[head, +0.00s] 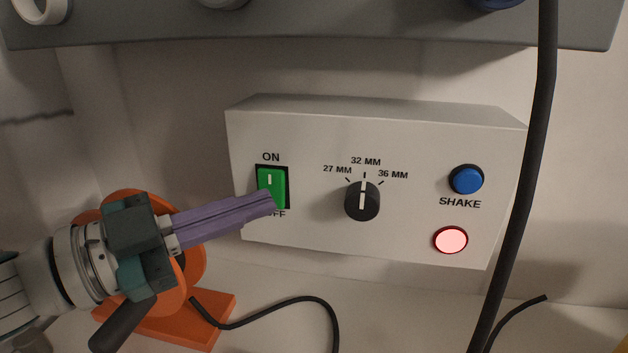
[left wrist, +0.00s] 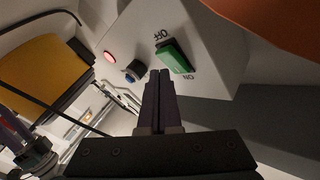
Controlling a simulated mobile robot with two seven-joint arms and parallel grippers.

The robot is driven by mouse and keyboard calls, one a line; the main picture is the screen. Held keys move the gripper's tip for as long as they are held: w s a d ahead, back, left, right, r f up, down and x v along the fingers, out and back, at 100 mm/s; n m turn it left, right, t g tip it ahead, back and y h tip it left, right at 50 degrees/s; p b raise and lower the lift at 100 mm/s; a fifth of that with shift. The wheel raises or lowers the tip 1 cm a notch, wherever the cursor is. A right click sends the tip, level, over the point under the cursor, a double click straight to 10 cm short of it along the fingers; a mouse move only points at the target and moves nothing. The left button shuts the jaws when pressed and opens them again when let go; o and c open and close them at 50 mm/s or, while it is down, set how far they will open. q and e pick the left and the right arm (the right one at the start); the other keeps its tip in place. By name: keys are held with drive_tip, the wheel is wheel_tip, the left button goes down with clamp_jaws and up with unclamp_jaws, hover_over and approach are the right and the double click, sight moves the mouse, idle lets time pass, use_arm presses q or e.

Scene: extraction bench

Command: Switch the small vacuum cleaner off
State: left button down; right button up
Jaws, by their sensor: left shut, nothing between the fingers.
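A pale control box (head: 310,220) stands against the wall, with a green rocker switch (head: 271,184) on its left side. ON is printed above the switch and OFF below it, partly hidden. My left gripper (head: 272,202) is shut and empty. Its purple fingertips overlap the switch's lower end in the head view. The switch also shows just beyond the fingertips in the left wrist view (left wrist: 173,57); I cannot tell whether they touch. Which end is pressed in is unclear. My right gripper (left wrist: 14,124) shows partly at the left wrist view's left edge. No vacuum cleaner body is clearly identifiable.
The box also has a black dial (head: 362,200) pointing at 32 MM, a blue SHAKE button (head: 466,179) and a pale red lamp (head: 450,240) that looks lit. An orange disc on a stand (head: 190,322) is behind my left gripper. A dark hose (head: 527,170) hangs at the right.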

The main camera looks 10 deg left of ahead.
use_arm(q)
drive_tip(key=shift+w, duration=0.15)
drive_tip(key=shift+w+f, duration=0.1)
drive_tip(key=shift+w, duration=0.25)
idle(0.5)
drive_tip(key=shift+s+r+p, duration=0.2)
drive_tip(key=shift+s+p, duration=0.1)
drive_tip(key=shift+s, duration=0.15)
idle(0.4)
